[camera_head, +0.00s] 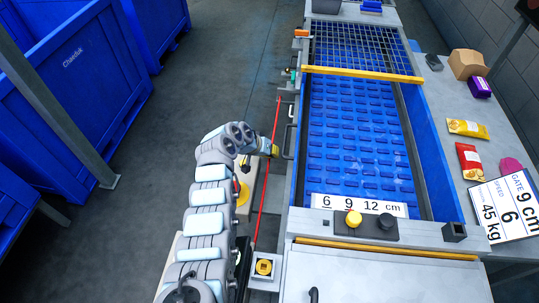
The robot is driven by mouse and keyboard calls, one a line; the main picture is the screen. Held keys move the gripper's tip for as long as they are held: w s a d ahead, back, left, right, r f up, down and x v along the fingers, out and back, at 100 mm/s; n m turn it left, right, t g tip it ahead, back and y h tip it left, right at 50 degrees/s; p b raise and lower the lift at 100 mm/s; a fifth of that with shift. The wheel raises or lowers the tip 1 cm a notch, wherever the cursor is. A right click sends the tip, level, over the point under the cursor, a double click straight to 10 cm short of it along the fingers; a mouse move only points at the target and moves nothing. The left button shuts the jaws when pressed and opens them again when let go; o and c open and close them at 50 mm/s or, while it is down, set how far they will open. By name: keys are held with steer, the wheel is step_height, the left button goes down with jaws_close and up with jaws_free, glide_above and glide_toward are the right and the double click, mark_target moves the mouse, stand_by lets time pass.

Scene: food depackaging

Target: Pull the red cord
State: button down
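The red cord (263,190) is a thin red line along the left side of the conveyor. It runs from beside the upper frame down toward a grey box with a yellow button. My arm reaches up from the bottom and bends right near the cord's middle. The end of my arm, with my gripper (274,151), is small and dark with yellow, close to the cord. I cannot tell whether it touches the cord or whether its fingers are apart. Part of the cord is hidden behind my arm's end.
The blue conveyor (360,140) has a yellow bar (362,74) across it. Handles stick out on its left side. The grey box (264,268) stands near the cord's lower end. Blue bins (75,100) stand at left. Food packs (467,128) lie on the right-hand table.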

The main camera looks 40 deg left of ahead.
steer(key=shift+f+b, duration=0.5)
steer(key=shift+f, duration=0.2)
stand_by(0.4)
steer(key=shift+r, duration=0.1)
steer(key=shift+s+r+p, duration=0.1)
steer(key=shift+r+p, duration=1.4)
steer(key=shift+r, duration=0.65)
steer(key=shift+r, duration=0.1)
step_height(320, 180, up, 5)
steer(key=p, duration=0.3)
stand_by(0.8)
